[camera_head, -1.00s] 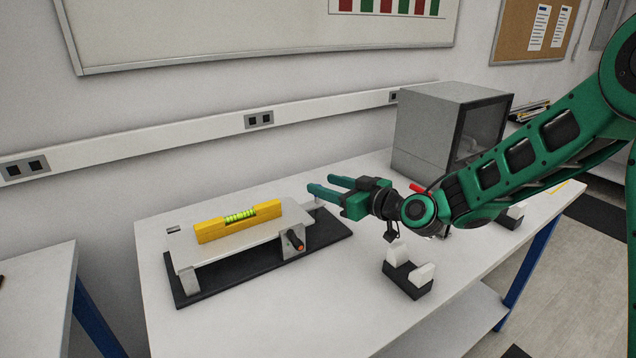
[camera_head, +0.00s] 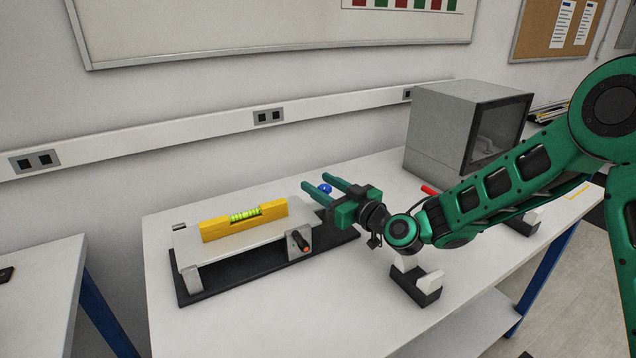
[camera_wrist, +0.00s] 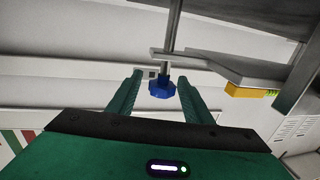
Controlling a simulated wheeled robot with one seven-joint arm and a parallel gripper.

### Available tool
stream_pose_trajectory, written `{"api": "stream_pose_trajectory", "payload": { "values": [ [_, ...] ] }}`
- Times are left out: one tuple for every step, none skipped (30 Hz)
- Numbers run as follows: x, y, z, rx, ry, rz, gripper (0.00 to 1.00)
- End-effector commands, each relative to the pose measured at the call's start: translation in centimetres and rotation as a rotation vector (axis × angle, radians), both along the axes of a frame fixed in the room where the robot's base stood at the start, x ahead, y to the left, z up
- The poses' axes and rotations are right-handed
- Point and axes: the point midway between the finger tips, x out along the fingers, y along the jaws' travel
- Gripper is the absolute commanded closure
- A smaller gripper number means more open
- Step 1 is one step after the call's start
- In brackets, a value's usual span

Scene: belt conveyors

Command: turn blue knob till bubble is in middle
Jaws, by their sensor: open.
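The blue knob (camera_head: 324,188) shows between the fingers of my gripper (camera_head: 323,184) in the head view. In the wrist view the blue knob (camera_wrist: 162,88) sits on a grey shaft, between and just beyond the fingertips of my gripper (camera_wrist: 160,80). My gripper is open, and I see no contact with the knob. The yellow spirit level (camera_head: 244,220) lies on the grey tilting plate (camera_head: 222,246). Its green vial (camera_head: 245,215) shows in the head view, but the bubble's exact place is too small to tell.
The plate stands on a black base (camera_head: 240,273). A black holder with white blocks (camera_head: 417,280) stands in front of my arm. A grey box-shaped machine (camera_head: 450,130) stands behind it.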

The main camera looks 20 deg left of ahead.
Motion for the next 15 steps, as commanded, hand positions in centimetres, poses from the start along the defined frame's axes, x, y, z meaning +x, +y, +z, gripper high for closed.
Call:
{"api": "stream_pose_trajectory", "payload": {
  "values": [
    [0.2, 0.7, 0.0, 0.000, 0.000, 0.003, 0.54],
    [0.4, 1.0, 0.0, -0.001, -0.001, 0.003, 0.54],
    [0.6, 1.3, 0.0, 0.000, -0.001, 0.003, 0.54],
    [0.8, 1.5, 0.0, 0.000, 0.000, 0.002, 0.54],
    [0.9, 1.7, 0.0, 0.000, 0.000, 0.001, 0.54],
    [1.0, 1.9, 0.0, 0.001, -0.001, 0.001, 0.54],
    [1.1, 2.0, 0.1, 0.001, -0.001, 0.001, 0.54],
    [1.1, 2.1, 0.0, 0.001, -0.001, 0.001, 0.54],
    [1.2, 2.2, 0.0, 0.000, 0.000, 0.001, 0.54],
    [1.2, 2.2, 0.0, 0.000, 0.000, 0.001, 0.54],
    [1.2, 2.2, 0.0, 0.000, 0.000, 0.000, 0.54],
    [1.2, 2.2, 0.0, 0.000, 0.000, 0.000, 0.54],
    [1.2, 2.2, 0.0, 0.000, 0.000, 0.000, 0.54],
    [1.2, 2.2, 0.0, 0.000, 0.000, 0.000, 0.54],
    [1.2, 2.2, 0.0, -0.001, 0.001, 0.001, 0.54]
  ]
}}
